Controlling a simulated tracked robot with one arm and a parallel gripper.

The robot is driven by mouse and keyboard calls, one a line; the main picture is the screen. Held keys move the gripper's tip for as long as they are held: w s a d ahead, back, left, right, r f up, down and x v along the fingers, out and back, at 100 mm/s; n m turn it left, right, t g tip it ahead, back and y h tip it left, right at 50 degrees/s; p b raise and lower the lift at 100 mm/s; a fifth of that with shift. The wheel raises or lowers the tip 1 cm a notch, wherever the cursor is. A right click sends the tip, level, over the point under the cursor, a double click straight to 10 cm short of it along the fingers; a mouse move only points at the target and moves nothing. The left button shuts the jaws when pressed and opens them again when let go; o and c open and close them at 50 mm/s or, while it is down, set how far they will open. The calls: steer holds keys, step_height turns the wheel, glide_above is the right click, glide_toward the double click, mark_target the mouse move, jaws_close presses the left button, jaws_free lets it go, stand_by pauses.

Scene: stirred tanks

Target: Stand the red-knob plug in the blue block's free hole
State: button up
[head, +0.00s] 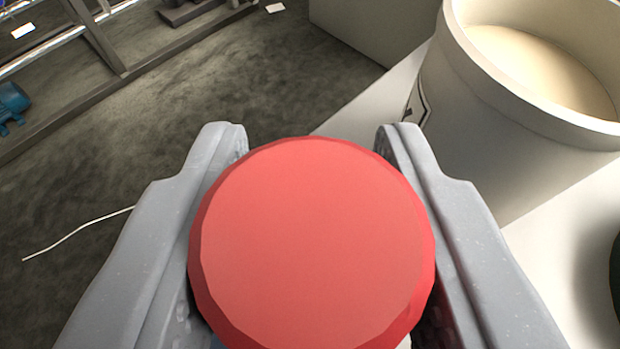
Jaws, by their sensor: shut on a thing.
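A large round red knob (312,243) fills the lower middle of the head view, with its flat top facing the camera. My gripper (312,150) is shut on it, with one grey finger on its left side and one on its right. The rest of the plug below the knob is hidden by the knob itself. The blue block and its free hole are not in view.
A cream tank (490,140) with pale contents stands on a white surface (560,240) at the right. A dark rounded thing shows at the right edge. Grey floor (270,80) lies left, with a metal frame (110,50), a blue motor-like part (12,103) and a thin white line (75,233).

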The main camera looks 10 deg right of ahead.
steer(key=shift+f, duration=0.25)
steer(key=shift+r, duration=0.15)
steer(key=shift+r+p, duration=0.65)
steer(key=shift+r, duration=0.45)
stand_by(1.5)
steer(key=shift+f+b, duration=0.45)
steer(key=shift+f, duration=0.75)
steer(key=o, duration=1.1)
